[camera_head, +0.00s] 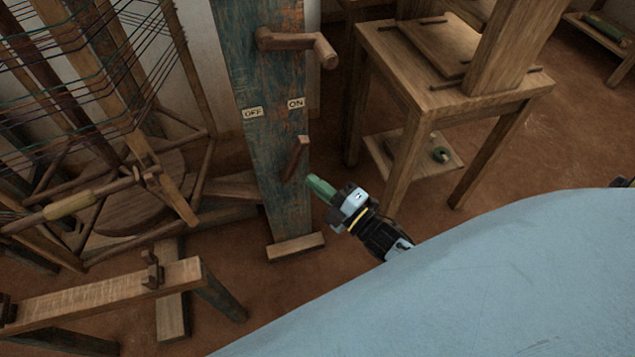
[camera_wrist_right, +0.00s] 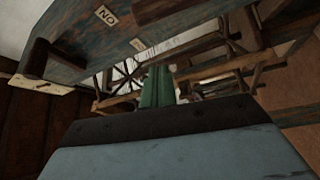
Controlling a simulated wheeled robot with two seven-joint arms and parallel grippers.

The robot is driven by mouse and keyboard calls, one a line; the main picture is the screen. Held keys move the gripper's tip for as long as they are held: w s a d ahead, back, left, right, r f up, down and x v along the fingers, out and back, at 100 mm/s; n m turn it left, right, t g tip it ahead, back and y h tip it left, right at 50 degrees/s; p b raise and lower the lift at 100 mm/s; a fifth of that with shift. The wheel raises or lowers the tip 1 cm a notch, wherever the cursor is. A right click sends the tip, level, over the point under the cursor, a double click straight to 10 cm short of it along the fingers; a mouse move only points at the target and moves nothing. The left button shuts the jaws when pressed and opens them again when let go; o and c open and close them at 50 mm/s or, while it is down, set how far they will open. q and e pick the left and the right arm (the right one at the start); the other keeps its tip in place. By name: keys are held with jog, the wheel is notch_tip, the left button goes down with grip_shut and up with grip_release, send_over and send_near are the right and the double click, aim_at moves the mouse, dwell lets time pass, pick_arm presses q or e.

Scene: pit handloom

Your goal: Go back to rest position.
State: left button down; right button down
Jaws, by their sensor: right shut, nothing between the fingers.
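My right gripper (camera_head: 320,187) shows in the middle of the head view, its green fingers shut with nothing between them. The same green fingers show in the right wrist view (camera_wrist_right: 157,86). The fingertips lie just right of and below a small wooden lever (camera_head: 297,158) on a worn blue-green post (camera_head: 272,80); I cannot tell the gap in depth. The post has an OFF label (camera_head: 252,112) and an ON label (camera_head: 296,103). My left gripper is in neither view.
A wooden crank handle (camera_head: 300,43) juts from the post above the labels. A wooden table (camera_head: 440,95) stands to the right. A threaded wooden frame (camera_head: 110,100) fills the left. A low bench (camera_head: 100,293) stands at lower left. Brown floor (camera_head: 560,130) is open at right.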

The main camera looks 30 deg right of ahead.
jog(key=shift+f, duration=0.1)
dwell(0.3)
